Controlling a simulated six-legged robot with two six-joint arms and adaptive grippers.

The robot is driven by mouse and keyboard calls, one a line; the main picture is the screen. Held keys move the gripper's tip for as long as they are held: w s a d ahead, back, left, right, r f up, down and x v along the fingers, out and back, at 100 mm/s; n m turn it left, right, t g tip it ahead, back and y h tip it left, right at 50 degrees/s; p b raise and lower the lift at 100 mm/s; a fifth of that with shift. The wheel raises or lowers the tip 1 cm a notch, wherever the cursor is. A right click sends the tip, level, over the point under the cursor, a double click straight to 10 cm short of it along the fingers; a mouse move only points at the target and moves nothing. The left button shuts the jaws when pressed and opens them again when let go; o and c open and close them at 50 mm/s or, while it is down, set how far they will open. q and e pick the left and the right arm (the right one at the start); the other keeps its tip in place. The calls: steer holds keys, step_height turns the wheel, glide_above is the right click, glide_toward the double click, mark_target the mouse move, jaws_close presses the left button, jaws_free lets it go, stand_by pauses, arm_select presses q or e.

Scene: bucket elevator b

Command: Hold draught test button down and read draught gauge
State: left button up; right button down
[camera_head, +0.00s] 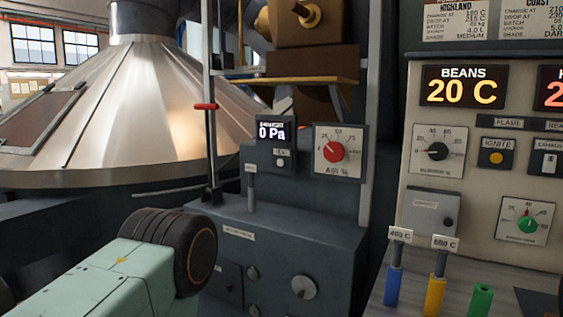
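The draught gauge (272,131) is a small dark box on the grey machine housing, left of the picture's middle. Its lit display reads 0 Pa. The draught test button (281,162) is a small pale round button just below the display, under a small label. Nothing covers the button, and nothing is seen touching it. My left arm (120,275) comes in at the lower left as a pale green link with a dark round joint. Its gripper does not show. My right arm and gripper are not in the picture.
An air dial (333,151) with a red knob sits right of the gauge. A thin grey lever (250,190) stands left of the button. A red-handled rod (206,106) stands farther left. The roaster control panel (398,205) is at right, with colored handles (436,296) below.

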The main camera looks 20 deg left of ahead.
arm_select(q)
jaws_close()
stand_by(0.5)
stand_by(1.2)
